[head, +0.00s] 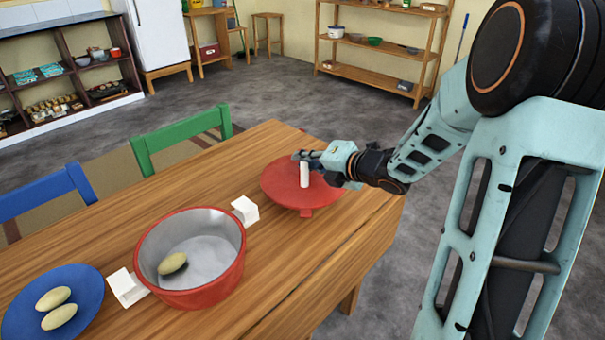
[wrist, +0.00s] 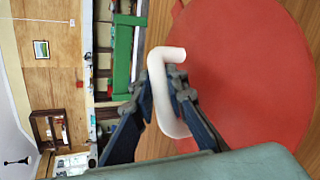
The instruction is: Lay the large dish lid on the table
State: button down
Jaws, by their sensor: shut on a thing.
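The large dish lid (head: 275,183) is a red disc with a white handle (head: 305,174). It is at the right end of the wooden table (head: 240,278), and I cannot tell whether it rests flat or is just above the top. My gripper (head: 308,157) is shut on the handle. In the wrist view the lid (wrist: 245,80) fills the right side, and the gripper's fingers (wrist: 163,98) sit on both sides of the white handle (wrist: 158,75). The red pot (head: 205,292) stands uncovered to the left with a pale oval item (head: 172,263) inside.
A blue plate (head: 85,312) with two pale oval items lies at the table's left. The pot's white side handle (head: 245,210) points toward the lid. Green (head: 180,140) and blue (head: 45,193) chairs stand along the far edge. Bare table lies between pot and lid.

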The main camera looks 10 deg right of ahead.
aim_at(310, 174)
jog(key=shift+w+d+f, duration=0.1)
jog(key=shift+w+f, duration=0.75)
jog(key=shift+f, duration=0.2)
jog(key=shift+f+b, duration=0.65)
jog(key=shift+f, duration=0.7)
jog(key=shift+f, duration=0.1)
jog(key=shift+f+b, duration=0.1)
jog(key=shift+b, duration=0.2)
jog(key=c, duration=1.9)
grip_release()
jog(key=shift+s, duration=0.1)
jog(key=shift+c, duration=0.2)
jog(key=shift+d+r+p, duration=0.1)
jog(key=shift+r+p, duration=0.25)
jog(key=shift+p, duration=0.1)
jog(key=p+v, duration=0.2)
jog(key=v, duration=0.9)
jog(key=shift+s+d, duration=0.1)
jog(key=shift+s, duration=0.35)
